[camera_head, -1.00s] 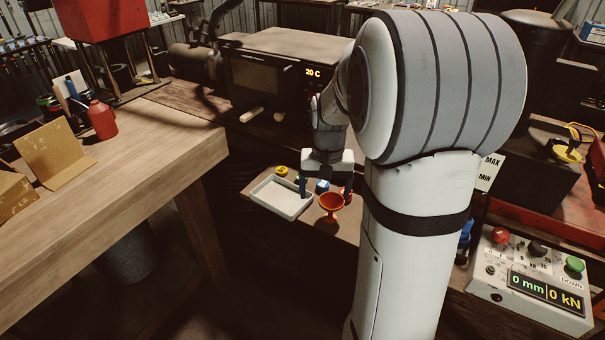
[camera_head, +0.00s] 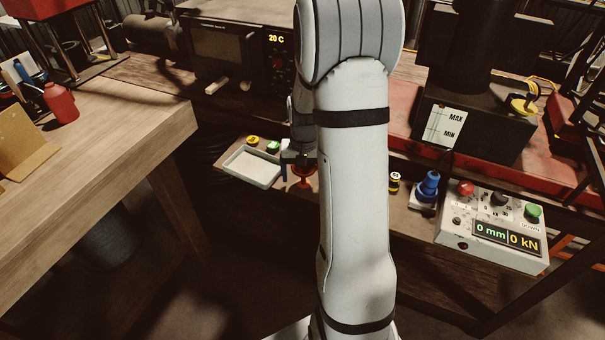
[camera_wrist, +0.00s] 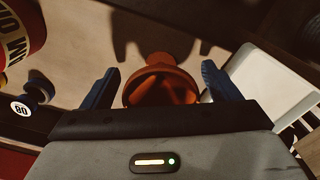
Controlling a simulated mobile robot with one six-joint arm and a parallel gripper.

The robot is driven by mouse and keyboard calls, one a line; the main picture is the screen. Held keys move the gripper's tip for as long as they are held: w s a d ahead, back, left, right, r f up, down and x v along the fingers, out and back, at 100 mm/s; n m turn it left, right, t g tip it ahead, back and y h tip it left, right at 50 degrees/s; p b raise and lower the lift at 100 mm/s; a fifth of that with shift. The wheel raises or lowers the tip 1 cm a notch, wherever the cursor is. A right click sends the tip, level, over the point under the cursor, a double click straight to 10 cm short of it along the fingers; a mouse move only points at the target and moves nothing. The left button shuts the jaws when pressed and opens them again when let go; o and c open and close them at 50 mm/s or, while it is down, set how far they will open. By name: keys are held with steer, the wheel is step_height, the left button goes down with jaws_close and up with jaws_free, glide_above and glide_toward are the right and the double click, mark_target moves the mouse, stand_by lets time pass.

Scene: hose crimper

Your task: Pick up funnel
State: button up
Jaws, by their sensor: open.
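The orange funnel (camera_head: 303,170) stands on the low wooden shelf beside the white tray, partly hidden by my arm in the head view. In the wrist view the funnel (camera_wrist: 160,84) lies between the two blue fingers, with its wide mouth toward the camera. My gripper (camera_wrist: 160,88) is open, one finger on each side of the funnel. A gap shows at the left finger; whether the right finger touches the funnel I cannot tell. In the head view my gripper (camera_head: 299,172) is at the funnel, mostly hidden behind my forearm.
The white tray (camera_head: 251,168) is close on the left, with yellow and green-topped items (camera_head: 272,147) behind it. A blue fitting (camera_head: 427,187) and the control box (camera_head: 492,226) stand to the right. The wooden workbench (camera_head: 95,150) is at left, the oven (camera_head: 222,45) behind.

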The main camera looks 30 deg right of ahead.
steer(key=shift+c, duration=0.5)
steer(key=c, duration=1)
steer(key=shift+o, duration=0.2)
steer(key=shift+r, duration=0.1)
